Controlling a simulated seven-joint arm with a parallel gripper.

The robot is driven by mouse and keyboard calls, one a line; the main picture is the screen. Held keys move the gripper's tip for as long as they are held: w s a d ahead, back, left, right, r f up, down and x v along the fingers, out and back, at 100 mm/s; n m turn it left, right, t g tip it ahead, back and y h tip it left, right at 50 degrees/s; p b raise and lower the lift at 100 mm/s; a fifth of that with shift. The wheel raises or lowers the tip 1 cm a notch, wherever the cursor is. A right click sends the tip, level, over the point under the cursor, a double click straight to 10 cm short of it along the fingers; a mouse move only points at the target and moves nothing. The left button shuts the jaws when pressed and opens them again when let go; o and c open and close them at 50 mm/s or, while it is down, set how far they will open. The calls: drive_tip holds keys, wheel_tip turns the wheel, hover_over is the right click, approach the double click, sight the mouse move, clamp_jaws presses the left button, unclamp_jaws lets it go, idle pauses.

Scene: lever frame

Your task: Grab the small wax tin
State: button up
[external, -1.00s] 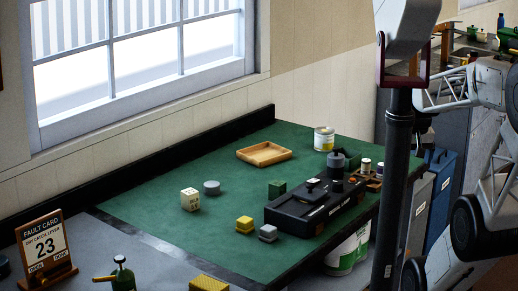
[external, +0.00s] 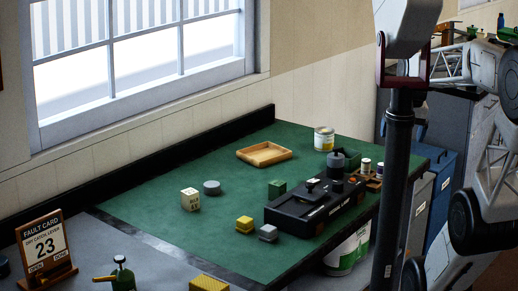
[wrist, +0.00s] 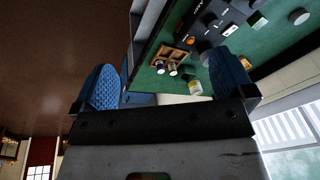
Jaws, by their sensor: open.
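A low round grey tin (external: 211,187), probably the wax tin, lies on the green bench top left of centre in the external view; no label is readable. It appears to show as a pale disc (wrist: 298,16) at the upper right of the wrist view. My gripper (wrist: 165,80) is open and empty, with its two blue pads wide apart. It is off the bench's near right side, well away from the tin. The gripper itself is not visible in the external view.
A green block (external: 277,188), black lever frame (external: 315,207), yellow block (external: 244,224), wooden tray (external: 263,153) and labelled can (external: 324,138) share the bench. A dark post (external: 397,190) rises at right.

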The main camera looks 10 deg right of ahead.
drive_tip(key=w+a+r+m+y, duration=0.1)
drive_tip(key=w+a+m+y, duration=0.2)
drive_tip(key=w, duration=0.7)
drive_tip(key=w+a+r+m+y, duration=0.1)
drive_tip(key=w+m+y, duration=0.3)
drive_tip(key=w, duration=0.7)
drive_tip(key=w+a+r+m+y, duration=0.2)
drive_tip(key=w+a+m, duration=0.15)
drive_tip(key=w, duration=0.65)
drive_tip(key=w+d+f+m+t+y, duration=0.2)
drive_tip(key=w+m, duration=0.2)
drive_tip(key=w, duration=0.5)
drive_tip(key=w+d+f+m+t+y, duration=0.1)
drive_tip(key=w+d+m+t, duration=0.25)
drive_tip(key=w, duration=0.55)
drive_tip(key=w+d+f+m+t+y, duration=0.2)
drive_tip(key=w+m, duration=0.3)
drive_tip(key=w, duration=0.4)
approach(324, 139)
drive_tip(key=w, duration=0.3)
drive_tip(key=w+a, duration=0.1)
drive_tip(key=shift+w+r, duration=0.3)
drive_tip(key=shift+r, duration=0.05)
drive_tip(key=shift+a, duration=0.1)
drive_tip(key=shift+x, duration=1.25)
